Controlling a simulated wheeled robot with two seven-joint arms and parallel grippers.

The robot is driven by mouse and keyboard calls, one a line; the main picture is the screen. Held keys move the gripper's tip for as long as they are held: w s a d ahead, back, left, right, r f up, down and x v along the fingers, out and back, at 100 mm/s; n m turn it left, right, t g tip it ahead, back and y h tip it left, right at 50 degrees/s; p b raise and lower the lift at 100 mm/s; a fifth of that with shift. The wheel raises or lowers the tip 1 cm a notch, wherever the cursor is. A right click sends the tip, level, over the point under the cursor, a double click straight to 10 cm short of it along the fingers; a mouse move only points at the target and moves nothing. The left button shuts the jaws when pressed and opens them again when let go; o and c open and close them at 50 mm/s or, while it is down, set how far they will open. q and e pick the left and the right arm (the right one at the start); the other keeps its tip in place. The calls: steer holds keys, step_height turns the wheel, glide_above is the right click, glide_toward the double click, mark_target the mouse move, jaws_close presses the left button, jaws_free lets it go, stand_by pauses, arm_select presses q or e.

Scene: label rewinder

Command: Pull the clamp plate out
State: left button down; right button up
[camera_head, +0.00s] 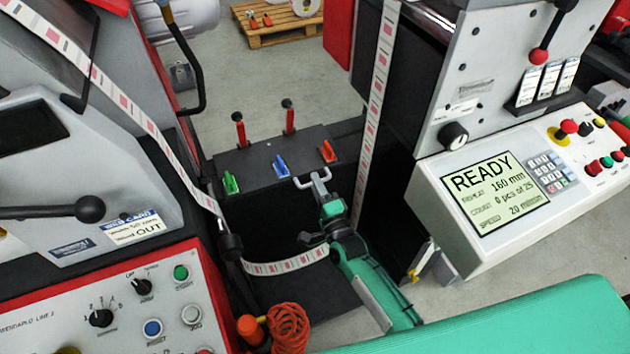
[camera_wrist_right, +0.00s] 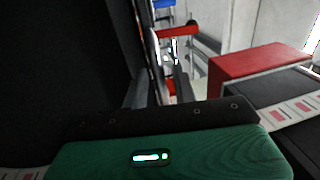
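I cannot tell for sure which part is the clamp plate. I see nothing between the fingers. In the right wrist view the fingertips are hard to make out; a red part (camera_wrist_right: 178,30) shows ahead. My left gripper is out of view.
A label strip (camera_head: 375,110) hangs just right of my right gripper, and another loop (camera_head: 290,264) passes below it. A control box with a READY screen (camera_head: 493,192) juts out at right.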

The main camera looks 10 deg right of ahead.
steer(key=shift+w+a+r, duration=0.1)
steer(key=shift+w, duration=0.45)
jaws_close()
